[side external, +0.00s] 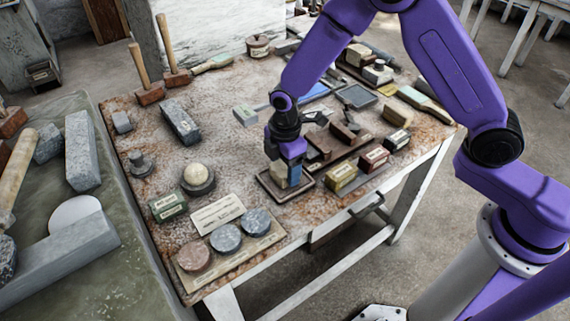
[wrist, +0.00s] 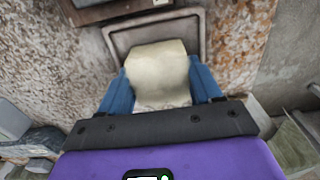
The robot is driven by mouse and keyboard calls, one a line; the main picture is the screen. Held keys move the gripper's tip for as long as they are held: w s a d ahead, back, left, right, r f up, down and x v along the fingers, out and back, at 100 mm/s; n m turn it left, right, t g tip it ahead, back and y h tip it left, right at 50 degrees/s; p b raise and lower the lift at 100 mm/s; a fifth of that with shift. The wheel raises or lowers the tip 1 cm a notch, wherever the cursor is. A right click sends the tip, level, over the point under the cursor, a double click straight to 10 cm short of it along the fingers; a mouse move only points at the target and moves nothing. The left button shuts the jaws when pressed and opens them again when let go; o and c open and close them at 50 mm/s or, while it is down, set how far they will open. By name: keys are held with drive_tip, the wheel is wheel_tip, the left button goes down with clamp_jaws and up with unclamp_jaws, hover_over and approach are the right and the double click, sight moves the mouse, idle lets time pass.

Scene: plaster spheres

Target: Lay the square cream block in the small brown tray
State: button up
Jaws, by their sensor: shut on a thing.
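The square cream block (wrist: 158,72) is between the blue fingers of my gripper (wrist: 163,90) in the wrist view, with a finger against each side. In the side view my gripper (side external: 287,175) points down over the small brown tray (side external: 304,188), and the cream block (side external: 280,172) shows below the purple hand, within the tray's outline. The tray's rim also shows in the wrist view (wrist: 201,28), around the far end of the block. I cannot tell whether the block touches the tray floor. The hand hides the near part of the tray in the wrist view.
Small labelled boxes (side external: 341,177) stand close to the right of the tray. A pale sphere on a dark round base (side external: 197,180) and a label card (side external: 217,214) are to its left. A board with three stone discs (side external: 226,238) lies at the front left. The table's front edge is near.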

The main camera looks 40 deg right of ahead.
drive_tip(key=shift+f, duration=0.15)
drive_tip(key=o, duration=1.3)
drive_tip(key=shift+o, duration=0.2)
drive_tip(key=shift+r, duration=1.95)
